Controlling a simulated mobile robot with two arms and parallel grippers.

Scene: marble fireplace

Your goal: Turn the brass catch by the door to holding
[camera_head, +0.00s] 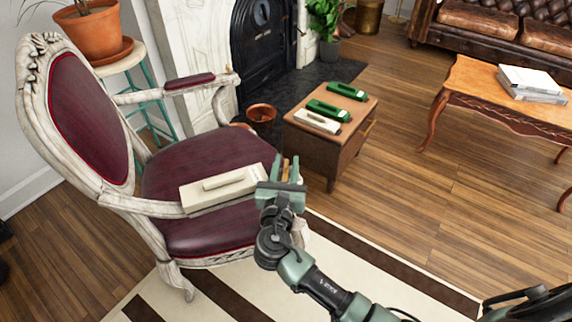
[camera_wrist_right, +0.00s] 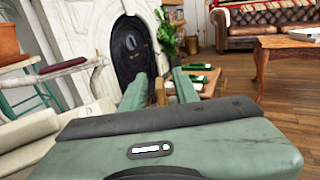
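The black arched door (camera_head: 262,45) of the white fireplace stands at the back in the head view; it also shows in the wrist view (camera_wrist_right: 130,52). I cannot make out a brass catch beside it for certain in either view. My right gripper (camera_head: 286,168) is over the front right of the armchair, beside the right end of a cream box with a handle (camera_head: 225,188). My left gripper is out of view.
The carved armchair (camera_head: 165,220) with a dark red seat is at the left. A small wooden cabinet (camera_head: 315,152) bears two green boxes and a cream one. A terracotta pot (camera_head: 261,113) sits by the hearth. A low table (camera_head: 500,105) is at the right; floor between is clear.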

